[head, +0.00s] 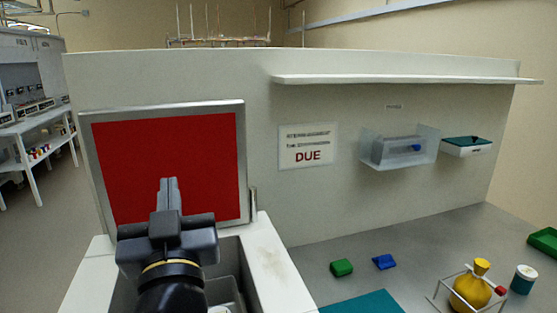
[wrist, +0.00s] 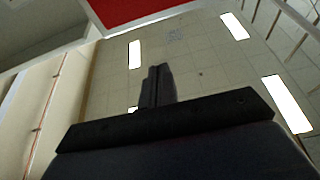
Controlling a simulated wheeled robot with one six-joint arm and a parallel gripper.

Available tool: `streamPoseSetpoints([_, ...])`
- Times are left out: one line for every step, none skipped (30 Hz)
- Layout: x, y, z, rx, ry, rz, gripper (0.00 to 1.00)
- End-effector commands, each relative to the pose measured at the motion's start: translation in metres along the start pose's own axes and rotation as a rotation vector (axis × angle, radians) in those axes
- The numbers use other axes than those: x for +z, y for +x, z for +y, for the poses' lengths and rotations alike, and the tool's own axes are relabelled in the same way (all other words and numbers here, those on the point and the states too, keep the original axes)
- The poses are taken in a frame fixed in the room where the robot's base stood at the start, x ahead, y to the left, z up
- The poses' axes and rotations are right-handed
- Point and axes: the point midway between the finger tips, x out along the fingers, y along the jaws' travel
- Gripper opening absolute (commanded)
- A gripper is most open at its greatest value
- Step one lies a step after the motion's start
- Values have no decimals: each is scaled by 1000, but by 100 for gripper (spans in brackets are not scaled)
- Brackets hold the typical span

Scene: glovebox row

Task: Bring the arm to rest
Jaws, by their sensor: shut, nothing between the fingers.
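My gripper (head: 169,193) is in the left half of the head view, in front of a red panel in a grey frame (head: 165,160). Its two fingers are together with nothing between them. In the wrist view the fingers (wrist: 157,85) point up toward the ceiling, and they look closed and empty. My arm below the gripper hides part of an open grey bin or sink set in a white surround (head: 262,270).
On the grey bench (head: 400,225) lie a green block (head: 341,267), a blue block (head: 384,262) and a teal mat (head: 362,304). A yellow flask (head: 472,290) stands in a wire frame at right, near a white jar (head: 523,279). A shelf (head: 400,80) juts from the wall.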

Motion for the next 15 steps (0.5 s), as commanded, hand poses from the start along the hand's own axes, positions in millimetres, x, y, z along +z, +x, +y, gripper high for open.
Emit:
streamPoseSetpoints([0, -4, 0, 0, 1, 1, 0])
streamPoseSetpoints([0, -5, 0, 0, 2, 0, 0])
streamPoseSetpoints([0, -6, 0, 1, 1, 0, 0])
streamPoseSetpoints([0, -7, 0, 1, 1, 0, 0])
streamPoseSetpoints([0, -7, 0, 1, 1, 0, 0])
streamPoseSetpoints([0, -8, 0, 1, 1, 0, 0])
streamPoseSetpoints([0, -8, 0, 1, 1, 0, 0])
streamPoseSetpoints([0, -8, 0, 1, 1, 0, 0])
streamPoseSetpoints([0, -8, 0, 1, 1, 0, 0])
streamPoseSetpoints([0, -8, 0, 1, 1, 0, 0])
streamPoseSetpoints([0, -7, 0, 1, 1, 0, 0])
streamPoseSetpoints([0, -7, 0, 1, 1, 0, 0])
streamPoseSetpoints([0, -7, 0, 1, 1, 0, 0])
streamPoseSetpoints([0, -8, 0, 1, 1, 0, 0])
streamPoseSetpoints([1, -8, 1, 0, 1, 0, 0])
